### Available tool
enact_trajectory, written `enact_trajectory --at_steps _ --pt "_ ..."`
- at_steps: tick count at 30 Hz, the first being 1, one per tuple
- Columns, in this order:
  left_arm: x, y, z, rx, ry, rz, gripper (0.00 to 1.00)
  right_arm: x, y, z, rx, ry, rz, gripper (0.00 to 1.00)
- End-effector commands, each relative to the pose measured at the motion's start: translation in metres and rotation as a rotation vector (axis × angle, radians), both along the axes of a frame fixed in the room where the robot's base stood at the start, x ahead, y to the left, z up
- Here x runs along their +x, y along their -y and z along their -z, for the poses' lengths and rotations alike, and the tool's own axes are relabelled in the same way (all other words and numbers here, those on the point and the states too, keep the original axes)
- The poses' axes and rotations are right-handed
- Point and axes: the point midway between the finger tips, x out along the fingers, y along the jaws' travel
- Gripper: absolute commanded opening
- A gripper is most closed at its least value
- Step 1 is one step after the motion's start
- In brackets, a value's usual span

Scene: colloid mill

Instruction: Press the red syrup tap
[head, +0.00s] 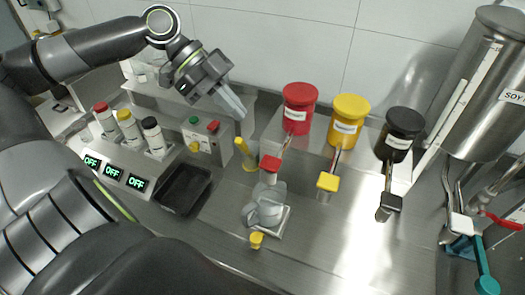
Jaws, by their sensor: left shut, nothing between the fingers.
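The red syrup tap shows as a red canister (299,108) with a white label against the back wall. Its spout runs down toward the front and ends in a red square cap (270,164). My left gripper (238,112) is shut and empty. It is raised to the left of the red canister, above and left of the red cap, and looks apart from both. My right gripper is not in view.
A yellow canister (347,120) and a black canister (401,132) with similar taps stand to the right. A yellow upright piece (243,150) stands left of the red tap. A steel tank (487,85) is at far right. Bare counter (345,235) lies in front.

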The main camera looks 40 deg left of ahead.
Motion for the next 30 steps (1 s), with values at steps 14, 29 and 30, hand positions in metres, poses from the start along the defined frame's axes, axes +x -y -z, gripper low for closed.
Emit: enact_trajectory --at_steps 14,29,30 --pt "0.007 0.028 0.027 -0.002 0.003 0.001 0.00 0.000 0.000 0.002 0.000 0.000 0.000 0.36" --pt "0.015 0.059 0.060 -0.003 -0.001 -0.003 0.00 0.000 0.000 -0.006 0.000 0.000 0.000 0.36" --pt "0.014 0.058 0.067 -0.003 -0.004 -0.004 0.00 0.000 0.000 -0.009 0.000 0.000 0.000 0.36"
